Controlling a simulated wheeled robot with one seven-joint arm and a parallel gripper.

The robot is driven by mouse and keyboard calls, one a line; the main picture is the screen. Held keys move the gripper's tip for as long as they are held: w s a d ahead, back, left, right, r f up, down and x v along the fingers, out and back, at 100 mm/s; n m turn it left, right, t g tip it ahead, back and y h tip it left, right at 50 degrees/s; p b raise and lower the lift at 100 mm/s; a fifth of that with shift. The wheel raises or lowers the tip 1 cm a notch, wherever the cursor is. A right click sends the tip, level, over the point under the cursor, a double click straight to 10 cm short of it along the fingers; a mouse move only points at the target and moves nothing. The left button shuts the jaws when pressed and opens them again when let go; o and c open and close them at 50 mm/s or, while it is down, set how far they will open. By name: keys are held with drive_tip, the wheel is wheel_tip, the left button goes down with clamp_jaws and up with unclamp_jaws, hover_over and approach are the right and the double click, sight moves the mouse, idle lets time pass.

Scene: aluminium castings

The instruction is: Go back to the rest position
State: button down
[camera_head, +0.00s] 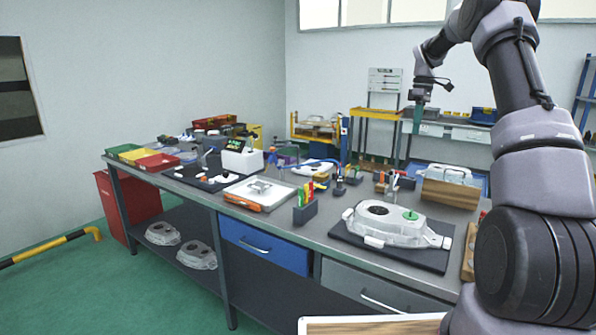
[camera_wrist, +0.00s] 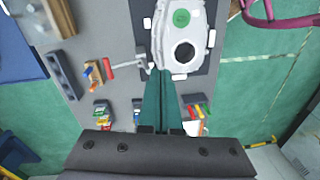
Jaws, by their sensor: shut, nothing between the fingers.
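My gripper (camera_head: 417,124) is raised high above the far side of the workbench (camera_head: 325,228) in the head view, its fingers pointing down. In the wrist view its two teal fingers (camera_wrist: 161,74) lie side by side, shut, with nothing held. A silver aluminium casting (camera_head: 388,226) lies on a black mat (camera_head: 434,258) at the bench's right. A round green piece (camera_head: 411,215) sits on the casting. The casting (camera_wrist: 177,50) and green piece (camera_wrist: 181,18) also show in the wrist view, below and beyond the fingertips.
A white scale-like device (camera_head: 260,192), a white box (camera_head: 242,160), coloured bins (camera_head: 157,162) and small tool holders (camera_head: 305,212) occupy the bench. Two castings (camera_head: 197,255) rest on the lower shelf. Another bench with a yellow frame (camera_head: 375,113) stands behind.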

drive_tip(key=s+a+r+m+t, duration=0.25)
drive_tip(key=s+a+r, duration=0.25)
drive_tip(key=s+r, duration=0.3)
drive_tip(key=s+a+r+m+t, duration=0.1)
drive_tip(key=s+a+r+m, duration=0.2)
drive_tip(key=s+a+r, duration=0.55)
drive_tip(key=s+f+m+t, duration=0.2)
drive_tip(key=s+m, duration=0.2)
drive_tip(key=s, duration=0.8)
drive_tip(key=s+a+f+m+t+y, duration=0.1)
drive_tip(key=s+f+m+t, duration=0.1)
drive_tip(key=s, duration=1)
drive_tip(key=shift+s+a+f+m, duration=0.15)
drive_tip(key=shift+s+f+m, duration=0.2)
drive_tip(key=shift+f+m, duration=0.55)
drive_tip(key=shift+r+t, duration=0.15)
drive_tip(key=shift+t, duration=0.1)
